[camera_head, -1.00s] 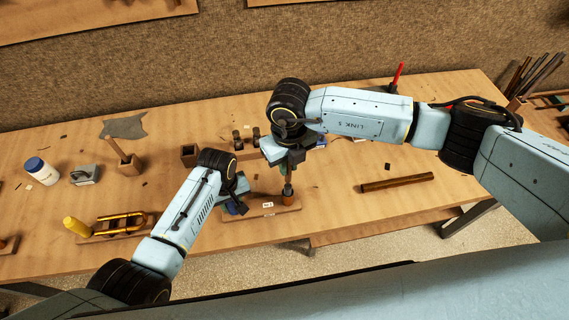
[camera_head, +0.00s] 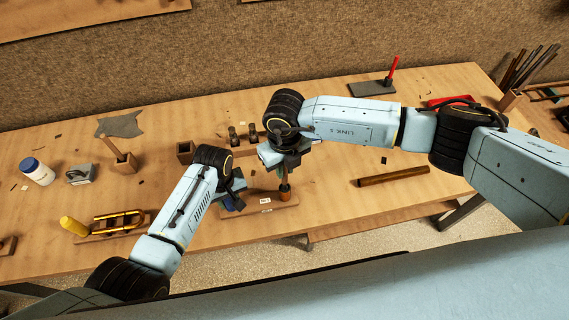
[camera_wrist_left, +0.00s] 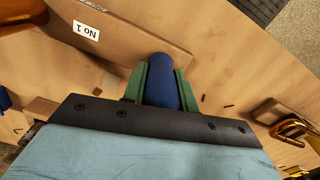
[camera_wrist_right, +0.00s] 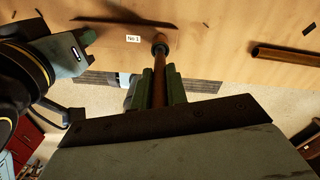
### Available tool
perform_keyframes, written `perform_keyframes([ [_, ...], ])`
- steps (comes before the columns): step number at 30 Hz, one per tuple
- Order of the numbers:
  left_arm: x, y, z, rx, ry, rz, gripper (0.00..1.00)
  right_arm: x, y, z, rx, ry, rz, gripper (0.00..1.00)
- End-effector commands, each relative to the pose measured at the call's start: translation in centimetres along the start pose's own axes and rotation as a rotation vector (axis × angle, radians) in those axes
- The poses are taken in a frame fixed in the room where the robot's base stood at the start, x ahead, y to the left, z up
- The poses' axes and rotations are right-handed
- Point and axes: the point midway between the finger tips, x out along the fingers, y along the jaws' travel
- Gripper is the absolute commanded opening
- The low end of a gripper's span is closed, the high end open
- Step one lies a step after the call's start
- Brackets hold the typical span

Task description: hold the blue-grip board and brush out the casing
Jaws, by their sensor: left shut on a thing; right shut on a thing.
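The wooden board (camera_head: 262,209) with a "No 1" label lies near the front edge of the bench. My left gripper (camera_head: 236,197) is shut on its blue grip (camera_wrist_left: 163,88), which stands between the green fingers in the left wrist view. The brown casing (camera_head: 285,194) stands upright at the board's right end. My right gripper (camera_head: 283,168) is above the casing, shut on a brown rod-like brush handle (camera_wrist_right: 159,91). In the right wrist view the handle's far end meets the dark-rimmed casing mouth (camera_wrist_right: 160,47). The brush's bristles are hidden, so how deep it sits I cannot tell.
A brown tube (camera_head: 394,176) lies to the right. A brass part with a yellow grip (camera_head: 73,226) is at the left, with a white bottle (camera_head: 37,172) behind. A red stick (camera_head: 392,70) stands on a dark base at the back. Bench between casing and tube is clear.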

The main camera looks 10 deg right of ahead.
Motion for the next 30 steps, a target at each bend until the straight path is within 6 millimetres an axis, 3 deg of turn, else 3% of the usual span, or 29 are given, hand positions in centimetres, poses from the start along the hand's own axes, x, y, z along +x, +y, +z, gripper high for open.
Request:
perform_keyframes([
  [15,0.0,0.0,0.0,0.0,0.0,-0.001,0.0,0.1,0.0,0.0,0.0,0.001,0.0,0.0],
  [30,0.0,0.0,0.0,0.0,0.0,0.0,0.0,-1.8,0.0,0.0,0.0,-0.001,0.0,0.0],
])
